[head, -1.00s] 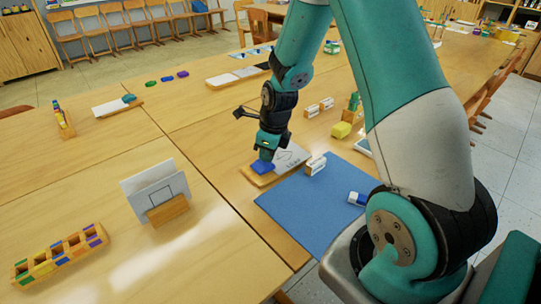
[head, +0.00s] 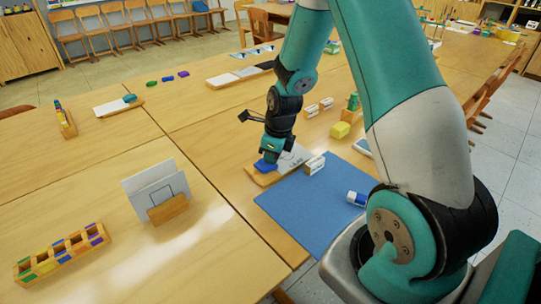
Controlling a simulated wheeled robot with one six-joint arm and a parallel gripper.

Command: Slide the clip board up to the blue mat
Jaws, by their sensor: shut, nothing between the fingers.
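The clip board (head: 258,180) is a wooden board with a white sheet and a blue piece at its near left end. It lies on the table along the upper left edge of the blue mat (head: 305,213). Only a narrow strip of wood, if any, shows between them; I cannot tell whether they touch. My gripper (head: 268,160) points down at the blue end of the clip board, shut and holding nothing. Its fingertips are hard to make out against the blue piece, and it hides part of the sheet.
A small white block (head: 315,164) stands at the mat's upper left edge, close to the clip board. A blue and white eraser (head: 356,198) lies on the mat's right side. A yellow block (head: 340,130) stands beyond.

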